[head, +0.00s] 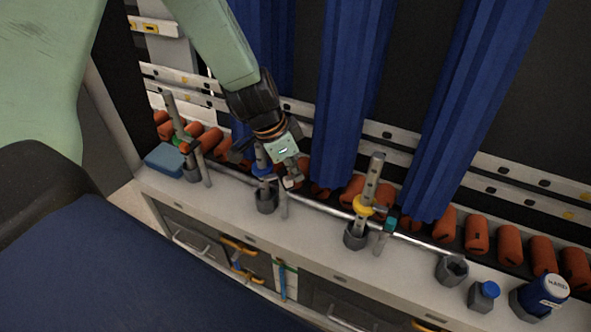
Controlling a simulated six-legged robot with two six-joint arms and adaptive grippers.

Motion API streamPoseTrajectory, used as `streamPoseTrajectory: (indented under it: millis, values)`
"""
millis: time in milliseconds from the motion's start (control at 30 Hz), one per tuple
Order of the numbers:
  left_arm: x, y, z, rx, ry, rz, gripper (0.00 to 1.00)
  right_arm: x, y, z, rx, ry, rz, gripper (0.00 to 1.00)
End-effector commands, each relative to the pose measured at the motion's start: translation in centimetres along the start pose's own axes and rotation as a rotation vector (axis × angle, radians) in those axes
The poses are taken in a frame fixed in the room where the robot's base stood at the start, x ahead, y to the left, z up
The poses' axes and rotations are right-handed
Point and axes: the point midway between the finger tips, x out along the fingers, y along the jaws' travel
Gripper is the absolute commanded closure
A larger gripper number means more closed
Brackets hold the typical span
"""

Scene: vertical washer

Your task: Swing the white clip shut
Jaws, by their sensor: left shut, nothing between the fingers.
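My left gripper (290,181) comes down from the top over the white counter, beside the middle post. Its fingers are shut and seem empty. The middle post (262,172) carries a blue ring and stands in a dark grey base, partly behind the gripper. A small pale piece shows at the fingertips; I cannot tell whether it is the white clip or part of the gripper. No white clip stands out clearly elsewhere. A thin metal rail (320,207) runs along the counter past the posts. My right gripper is not in view.
A post with a yellow ring (362,205) stands to the right, with a teal clip (390,224) near it. A post with a green ring (178,130) and a blue box (165,159) are at left. Orange rolls (475,234) line the back. Blue curtains (352,90) hang behind.

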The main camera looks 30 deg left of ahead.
Motion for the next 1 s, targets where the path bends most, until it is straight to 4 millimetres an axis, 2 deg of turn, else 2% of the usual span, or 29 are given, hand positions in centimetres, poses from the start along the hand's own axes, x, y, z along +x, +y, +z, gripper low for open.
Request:
streamPoseTrajectory:
  millis: [367,800,1000]
  values:
    - [0.0,0.0,0.3,0.112,0.002,0.040,1.00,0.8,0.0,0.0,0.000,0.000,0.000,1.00]
    - [-0.3,0.2,1.7,0.475,0.002,0.166,1.00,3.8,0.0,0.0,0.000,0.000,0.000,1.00]
    - [-0.6,0.1,2.1,0.617,0.001,0.216,1.00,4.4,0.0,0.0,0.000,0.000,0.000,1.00]
